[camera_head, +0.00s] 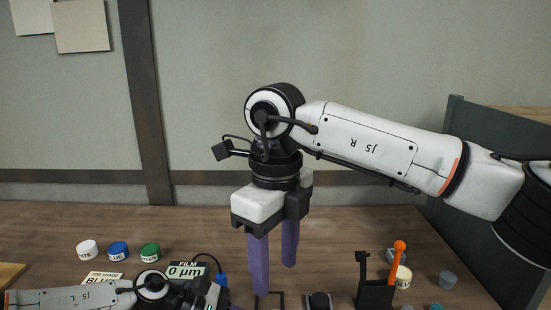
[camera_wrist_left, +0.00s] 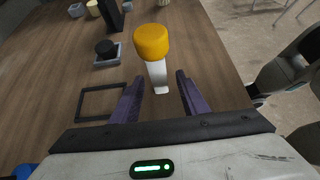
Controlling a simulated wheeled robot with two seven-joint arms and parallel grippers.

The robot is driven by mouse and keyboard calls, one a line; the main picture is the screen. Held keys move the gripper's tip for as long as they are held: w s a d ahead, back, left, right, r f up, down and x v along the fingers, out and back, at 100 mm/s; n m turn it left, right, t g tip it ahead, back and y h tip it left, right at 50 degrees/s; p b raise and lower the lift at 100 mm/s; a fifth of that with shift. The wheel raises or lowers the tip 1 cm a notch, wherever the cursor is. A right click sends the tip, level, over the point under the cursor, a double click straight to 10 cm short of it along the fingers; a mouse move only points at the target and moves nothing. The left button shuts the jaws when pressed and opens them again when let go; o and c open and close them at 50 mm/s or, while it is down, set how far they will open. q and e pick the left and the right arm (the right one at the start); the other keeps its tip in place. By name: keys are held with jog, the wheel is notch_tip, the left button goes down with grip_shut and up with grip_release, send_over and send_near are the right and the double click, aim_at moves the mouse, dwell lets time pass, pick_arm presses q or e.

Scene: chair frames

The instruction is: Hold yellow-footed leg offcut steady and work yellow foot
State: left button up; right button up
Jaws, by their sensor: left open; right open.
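The leg offcut (camera_wrist_left: 157,77) is a short white post with a rounded yellow foot (camera_wrist_left: 152,41) on top, in the left wrist view. My left gripper (camera_wrist_left: 159,75) is open, its two purple fingers apart, with the lower part of the post showing between the fingertips. The offcut does not show in the head view. My right gripper (camera_head: 276,279) is open and empty in the head view, its purple fingers pointing down above the table.
On the table are a black square outline (camera_wrist_left: 79,104), a black knob on a grey base (camera_wrist_left: 106,48) and a black stand (camera_head: 375,294) with an orange-handled tool (camera_head: 397,262). White, blue and green lidded pots (camera_head: 118,248) and a film gauge (camera_head: 187,270) stand left.

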pick_arm(q)
jog(key=v, duration=0.7)
jog(key=shift+a+r, duration=0.1)
jog(key=shift+a, duration=0.15)
